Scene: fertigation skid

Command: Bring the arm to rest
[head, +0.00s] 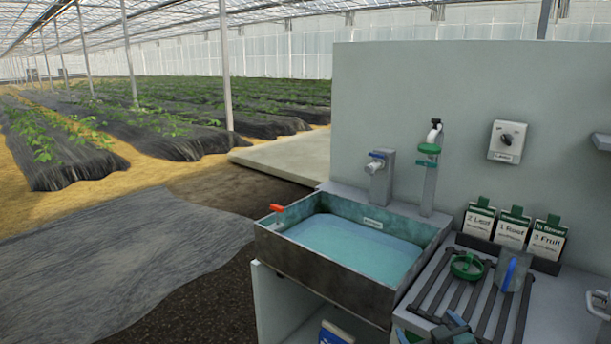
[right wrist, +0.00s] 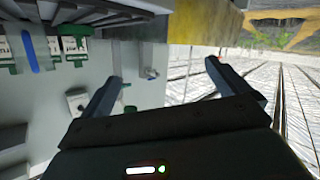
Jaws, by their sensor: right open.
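My right gripper (head: 452,325) shows at the bottom edge of the head view, low in front of the slatted drain board, and is partly cut off by the frame. In the right wrist view its two dark fingers (right wrist: 163,71) stand wide apart with nothing between them. The wrist view looks turned over, with the grey panel on the left and the greenhouse floor at upper right. My left gripper is in neither view.
A water-filled basin (head: 268,240) with an orange lever stands left of the slatted board (head: 434,283). A green ring (head: 467,266), a jug with a blue handle (head: 511,273) and labelled packets (head: 512,229) are close by. Open floor (head: 120,265) lies left.

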